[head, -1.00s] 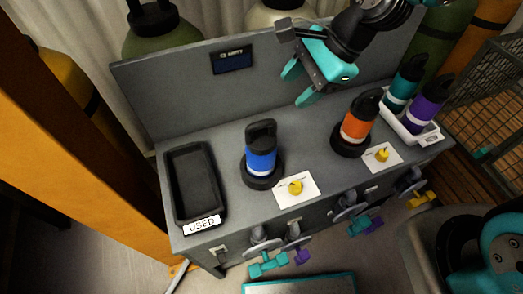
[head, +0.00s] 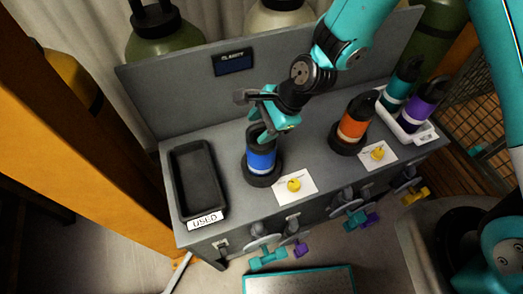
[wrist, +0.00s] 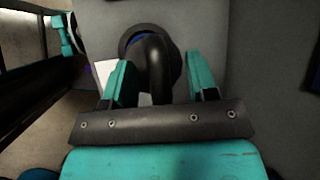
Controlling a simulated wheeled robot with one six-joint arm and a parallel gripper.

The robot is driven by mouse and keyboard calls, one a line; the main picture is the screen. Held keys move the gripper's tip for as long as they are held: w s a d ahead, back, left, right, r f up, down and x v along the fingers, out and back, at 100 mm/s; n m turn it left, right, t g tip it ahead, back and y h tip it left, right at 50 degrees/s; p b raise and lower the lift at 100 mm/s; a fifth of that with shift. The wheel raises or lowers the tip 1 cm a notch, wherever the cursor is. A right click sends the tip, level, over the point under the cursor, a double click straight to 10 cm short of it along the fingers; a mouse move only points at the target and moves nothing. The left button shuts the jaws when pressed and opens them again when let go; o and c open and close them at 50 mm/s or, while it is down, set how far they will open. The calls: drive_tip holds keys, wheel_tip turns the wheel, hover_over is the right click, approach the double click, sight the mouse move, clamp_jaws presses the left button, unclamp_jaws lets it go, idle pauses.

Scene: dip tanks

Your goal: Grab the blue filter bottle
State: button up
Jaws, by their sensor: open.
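The blue filter bottle (head: 261,160) stands upright in a round black holder (head: 262,178) on the grey bench, left of the orange bottle. Its black handle top is partly hidden by my gripper (head: 262,128) in the head view. My gripper is open, with its teal fingers just above and around the bottle's top. In the wrist view the black handle (wrist: 154,65) shows between the two fingers of my gripper (wrist: 158,75), with open space on each side. I cannot tell whether a finger touches it.
An orange bottle (head: 354,125) stands in another holder to the right. A white tray (head: 425,131) holds a teal bottle (head: 401,85) and a purple bottle (head: 423,100). An empty black tray labelled USED (head: 178,190) lies at left. A back panel with a small screen (head: 233,62) rises behind.

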drive_tip(key=shift+f, duration=0.1)
drive_tip(key=shift+c, duration=0.3)
drive_tip(key=shift+a, duration=0.1)
clamp_jaws()
